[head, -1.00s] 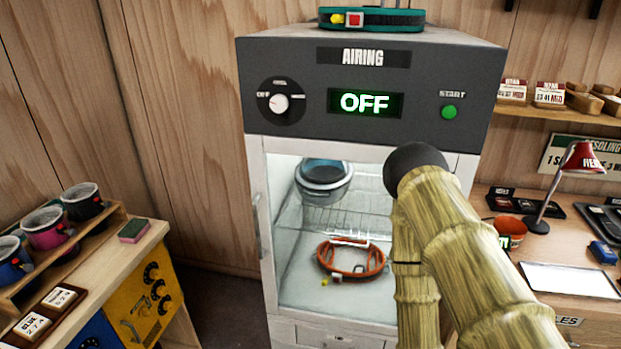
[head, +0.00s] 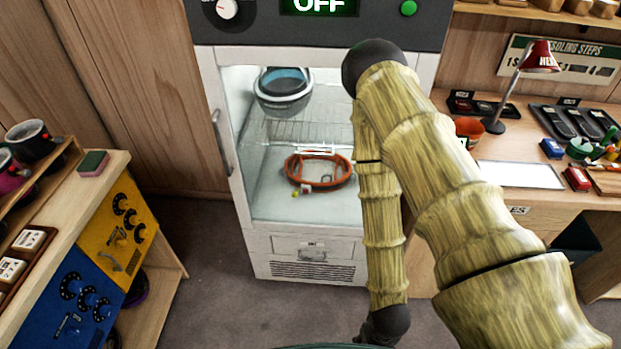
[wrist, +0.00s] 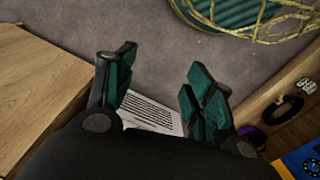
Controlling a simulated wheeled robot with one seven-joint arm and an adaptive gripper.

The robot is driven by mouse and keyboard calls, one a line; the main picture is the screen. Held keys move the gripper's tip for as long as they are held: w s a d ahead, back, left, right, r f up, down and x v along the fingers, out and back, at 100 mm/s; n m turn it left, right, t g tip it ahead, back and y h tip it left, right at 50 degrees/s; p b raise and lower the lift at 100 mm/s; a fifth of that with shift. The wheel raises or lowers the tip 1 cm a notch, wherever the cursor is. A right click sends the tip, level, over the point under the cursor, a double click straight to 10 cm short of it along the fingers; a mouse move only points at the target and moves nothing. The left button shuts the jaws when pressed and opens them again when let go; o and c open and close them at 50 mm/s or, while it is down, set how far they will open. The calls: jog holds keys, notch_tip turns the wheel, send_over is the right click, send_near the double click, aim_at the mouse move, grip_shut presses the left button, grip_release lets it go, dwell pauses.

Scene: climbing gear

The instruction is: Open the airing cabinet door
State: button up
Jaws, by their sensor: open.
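The airing cabinet (head: 262,240) stands ahead in the head view, white below with a dark control panel on top. Its glass-fronted door looks closed, with a vertical handle (head: 221,143) on its left edge. Through the glass I see a blue-grey rounded item (head: 284,95) on a wire rack and an orange harness-like ring (head: 318,171) below. My arm covers the right part of the door. My gripper (wrist: 160,90) is open and empty in the wrist view, pointing down over the grey floor, away from the handle.
A wooden bench (head: 100,205) with yellow and blue panels, mugs and a sponge (head: 93,163) stands at the left. A workbench (head: 540,195) with a red lamp (head: 540,58) and trays is at the right. Grey floor (head: 215,290) lies clear before the cabinet.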

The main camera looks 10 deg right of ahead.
jog(key=c, duration=0.3)
jog(key=shift+w+a, duration=0.1)
jog(key=shift+w, duration=0.15)
jog(key=shift+c, duration=1)
jog(key=n+t+y+b, duration=0.3)
jog(key=t+y, duration=0.2)
jog(key=t, duration=1.2)
send_near(222, 152)
jog(key=shift+n, duration=0.3)
jog(key=p+x, duration=0.3)
jog(key=x, duration=0.7)
jog(key=shift+w, duration=0.4)
grip_shut()
